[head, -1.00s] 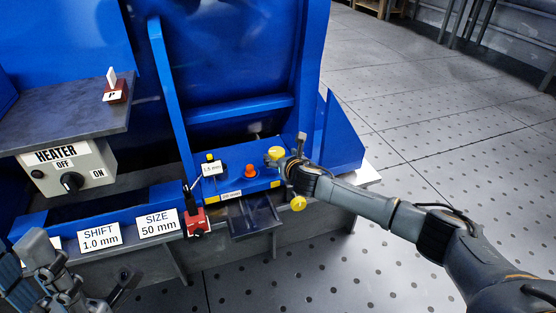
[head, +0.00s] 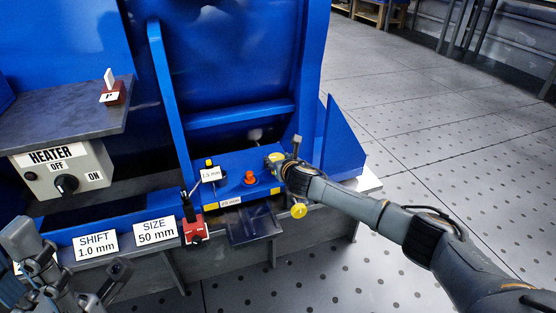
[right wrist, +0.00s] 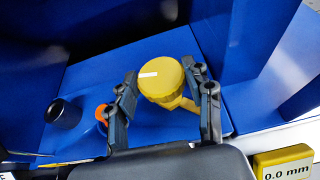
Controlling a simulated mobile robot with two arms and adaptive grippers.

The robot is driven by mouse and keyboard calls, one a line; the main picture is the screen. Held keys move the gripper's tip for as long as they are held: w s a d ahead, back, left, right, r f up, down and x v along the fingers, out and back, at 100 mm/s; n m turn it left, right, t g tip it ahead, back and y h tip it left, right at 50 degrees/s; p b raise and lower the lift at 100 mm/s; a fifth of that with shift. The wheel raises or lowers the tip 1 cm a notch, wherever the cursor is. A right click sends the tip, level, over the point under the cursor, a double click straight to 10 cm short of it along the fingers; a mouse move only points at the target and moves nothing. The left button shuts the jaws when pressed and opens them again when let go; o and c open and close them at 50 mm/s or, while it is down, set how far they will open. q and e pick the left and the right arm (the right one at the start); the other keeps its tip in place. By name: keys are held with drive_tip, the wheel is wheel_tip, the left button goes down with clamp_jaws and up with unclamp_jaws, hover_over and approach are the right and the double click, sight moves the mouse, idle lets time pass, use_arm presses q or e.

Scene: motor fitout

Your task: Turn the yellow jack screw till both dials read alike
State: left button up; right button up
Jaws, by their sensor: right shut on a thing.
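The yellow jack screw (right wrist: 165,78) is a round ribbed knob with a white mark on top, on the blue base; it also shows in the head view (head: 274,158). My right gripper (right wrist: 163,100) has a finger on each side of the knob and is shut on it. In the head view the right gripper (head: 290,166) reaches in from the right and partly hides the knob. My left gripper (head: 75,272) is at the lower left, empty, with its fingers apart, away from the knob. I cannot make out two dial readings to compare.
An orange knob (head: 249,178) and a black post (right wrist: 63,113) stand near the screw. A yellow block reading 0.0 mm (right wrist: 285,165) is at the lower right of the wrist view. A red stand (head: 194,232), a heater box (head: 62,172) and a blue side wall (head: 341,150) are around.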

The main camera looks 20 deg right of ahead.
drive_tip(key=m+h+p, duration=0.1)
drive_tip(key=h+p, duration=0.1)
drive_tip(key=p, duration=0.1)
drive_tip(key=shift+a+r+m, duration=0.25)
drive_tip(key=shift+r+m, duration=0.05)
drive_tip(key=shift+m, duration=0.1)
drive_tip(key=shift+f+m+g+h+p, duration=0.3)
drive_tip(key=shift+m+h+p, duration=0.2)
drive_tip(key=shift+m+h, duration=0.5)
drive_tip(key=o, duration=1.2)
drive_tip(key=v, duration=1.2)
drive_tip(key=shift+w, duration=0.1)
